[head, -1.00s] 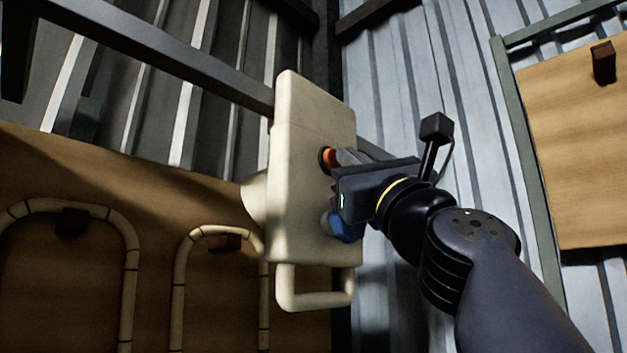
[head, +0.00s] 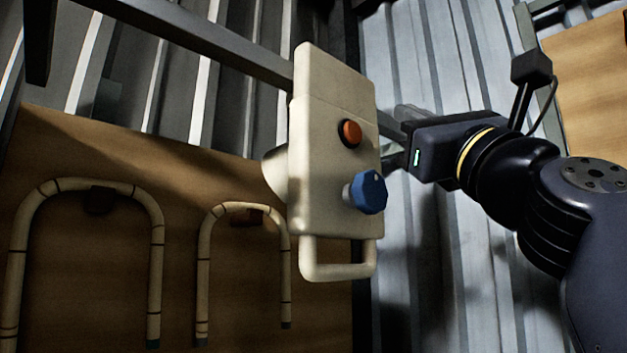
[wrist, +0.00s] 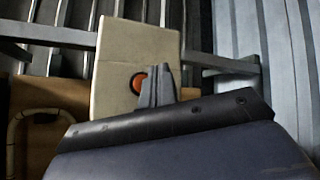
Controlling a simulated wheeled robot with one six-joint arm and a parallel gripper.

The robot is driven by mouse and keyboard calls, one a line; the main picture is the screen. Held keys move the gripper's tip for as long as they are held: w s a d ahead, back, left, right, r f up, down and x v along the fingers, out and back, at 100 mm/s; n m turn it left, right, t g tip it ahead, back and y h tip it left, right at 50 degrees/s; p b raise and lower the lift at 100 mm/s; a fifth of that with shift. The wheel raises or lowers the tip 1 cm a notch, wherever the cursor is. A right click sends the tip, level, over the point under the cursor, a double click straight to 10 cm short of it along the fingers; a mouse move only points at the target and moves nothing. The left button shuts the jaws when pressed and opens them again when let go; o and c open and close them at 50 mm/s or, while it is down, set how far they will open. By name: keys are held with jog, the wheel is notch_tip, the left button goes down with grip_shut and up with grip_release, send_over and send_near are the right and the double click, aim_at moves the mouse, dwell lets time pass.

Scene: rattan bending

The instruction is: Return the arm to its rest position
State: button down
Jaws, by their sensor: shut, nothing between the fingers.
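My gripper (head: 396,140) is at the right of the cream control box (head: 331,110) in the head view, apart from its face. In the wrist view, the shut fingers (wrist: 159,84) stand in front of the box (wrist: 115,65), just right of the orange button (wrist: 138,83). The blue knob is hidden there.
A metal rail (head: 195,42) runs behind the box. Bent rattan hoops (head: 158,250) hang on a brown board (head: 105,290) at the left. Another wooden board (head: 595,65) is at the upper right. Corrugated wall (head: 425,60) lies behind my arm.

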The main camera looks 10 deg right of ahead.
jog(key=w+a, duration=0.3)
jog(key=w, duration=0.2)
jog(key=shift+a, duration=0.3)
dwell(0.4)
jog(key=shift+s+p, duration=0.1)
jog(key=shift+p, duration=0.2)
